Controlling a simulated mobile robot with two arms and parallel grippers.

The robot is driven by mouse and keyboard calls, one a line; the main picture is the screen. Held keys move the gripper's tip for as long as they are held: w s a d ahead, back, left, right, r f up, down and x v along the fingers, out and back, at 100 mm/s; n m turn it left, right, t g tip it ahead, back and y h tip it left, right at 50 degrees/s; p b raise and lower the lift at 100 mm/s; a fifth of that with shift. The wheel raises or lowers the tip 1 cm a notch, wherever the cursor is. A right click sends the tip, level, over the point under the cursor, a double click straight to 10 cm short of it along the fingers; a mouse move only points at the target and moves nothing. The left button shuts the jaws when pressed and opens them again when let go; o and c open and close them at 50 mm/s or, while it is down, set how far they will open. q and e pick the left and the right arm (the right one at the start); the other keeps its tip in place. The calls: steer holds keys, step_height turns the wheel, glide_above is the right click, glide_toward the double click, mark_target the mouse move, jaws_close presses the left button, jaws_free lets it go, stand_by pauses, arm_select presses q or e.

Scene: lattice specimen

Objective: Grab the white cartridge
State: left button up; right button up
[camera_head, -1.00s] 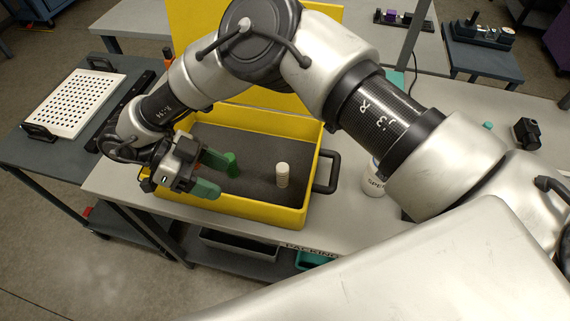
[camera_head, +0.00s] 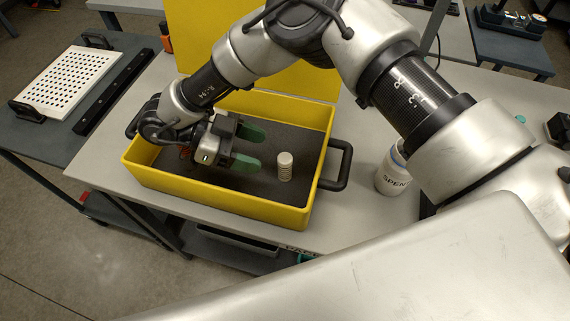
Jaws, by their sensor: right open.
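The white cartridge (camera_head: 285,166) is a small ribbed cylinder standing upright on the dark floor of the yellow case (camera_head: 225,198), toward its right side. My right gripper (camera_head: 256,149) has two green fingers. It reaches into the case from the left and is open, with its fingertips pointing right, a short way left of the cartridge. Nothing shows between the fingers, and they are apart from the cartridge. My left gripper is not in view.
The case has a raised yellow lid (camera_head: 200,40) behind it and a black handle (camera_head: 344,165) on its right. A white container (camera_head: 393,172) marked "SPEN" stands right of the case. A perforated white tray (camera_head: 68,78) lies on the left table.

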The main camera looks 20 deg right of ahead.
mark_target(285, 158)
steer(key=shift+x, duration=1.2)
steer(key=x, duration=0.1)
steer(key=p+x, duration=0.1)
steer(key=x, duration=0.1)
steer(key=p+x, duration=0.1)
steer(key=shift+w+d+f, duration=0.1)
steer(key=shift+d+f, duration=0.05)
steer(key=shift+d, duration=0.3)
steer(key=shift+a, duration=0.15)
steer(key=shift+c, duration=0.7)
steer(key=c, duration=0.9)
steer(key=shift+o, duration=0.2)
